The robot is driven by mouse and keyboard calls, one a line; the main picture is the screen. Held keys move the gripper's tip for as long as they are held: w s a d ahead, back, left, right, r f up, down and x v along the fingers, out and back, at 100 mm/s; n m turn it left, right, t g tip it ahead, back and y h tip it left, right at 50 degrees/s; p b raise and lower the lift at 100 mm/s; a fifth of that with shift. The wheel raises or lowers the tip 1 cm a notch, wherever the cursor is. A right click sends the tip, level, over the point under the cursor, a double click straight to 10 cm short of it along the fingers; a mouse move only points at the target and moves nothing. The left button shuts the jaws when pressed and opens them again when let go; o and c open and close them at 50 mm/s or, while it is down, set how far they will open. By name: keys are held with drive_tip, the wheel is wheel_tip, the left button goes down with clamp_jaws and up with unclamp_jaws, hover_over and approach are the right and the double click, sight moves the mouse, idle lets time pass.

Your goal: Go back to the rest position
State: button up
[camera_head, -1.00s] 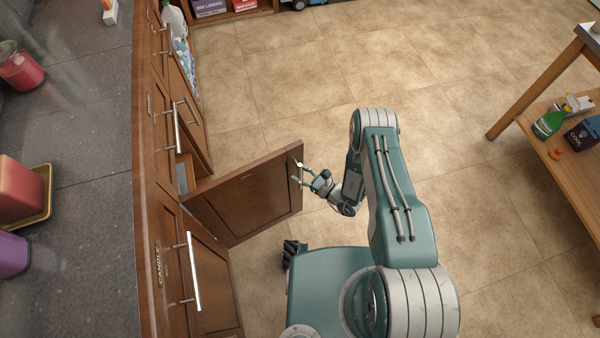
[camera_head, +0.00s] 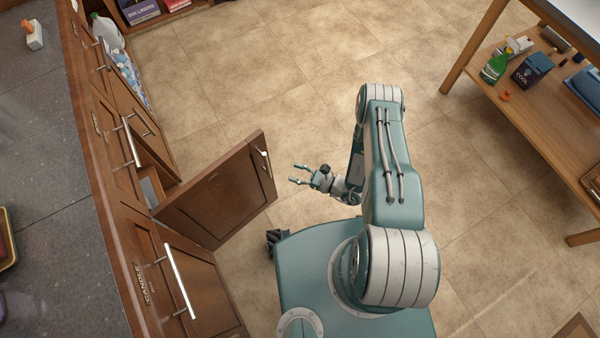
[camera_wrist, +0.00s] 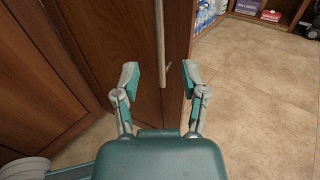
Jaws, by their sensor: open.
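My gripper (camera_head: 297,174) is open and empty in the head view, a short gap to the right of the open cabinet door (camera_head: 222,192). The door is swung out from the wooden cabinet row, with a metal handle (camera_head: 263,160) near its free edge. In the wrist view my gripper (camera_wrist: 160,80) has its two fingers spread, with nothing between them. The door's handle (camera_wrist: 159,30) shows beyond the fingertips, apart from them. My arm is bent over my base.
The cabinets (camera_head: 115,195) and dark countertop (camera_head: 45,180) run along the left. A wooden table (camera_head: 550,105) with a green bottle (camera_head: 494,68) on its shelf stands at the right. Bottled water (camera_head: 130,77) is at the upper left. Tiled floor (camera_head: 270,90) is clear between.

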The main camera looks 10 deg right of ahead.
drive_tip(key=shift+s+d, duration=0.35)
drive_tip(key=shift+d, duration=0.2)
drive_tip(key=shift+r, duration=0.1)
drive_tip(key=w+a+r+n+g+h, duration=0.15)
drive_tip(key=r+n+g, duration=0.5)
drive_tip(key=r, duration=0.85)
drive_tip(key=w+r+n+g, duration=0.2)
drive_tip(key=r+n+g, duration=0.45)
drive_tip(key=r, duration=0.75)
drive_tip(key=s+d+r+n+t+h, duration=0.3)
drive_tip(key=s+r+h, duration=0.1)
drive_tip(key=r, duration=0.4)
drive_tip(key=s+d+r+n+t+h, duration=0.3)
drive_tip(key=s+r+n+h, duration=0.1)
drive_tip(key=r, duration=0.4)
drive_tip(key=s+d+r+n+t+h, duration=0.3)
drive_tip(key=s+r+n+h, duration=0.1)
drive_tip(key=s+r, duration=0.4)
drive_tip(key=shift+r+h, duration=0.4)
drive_tip(key=shift+h, duration=0.45)
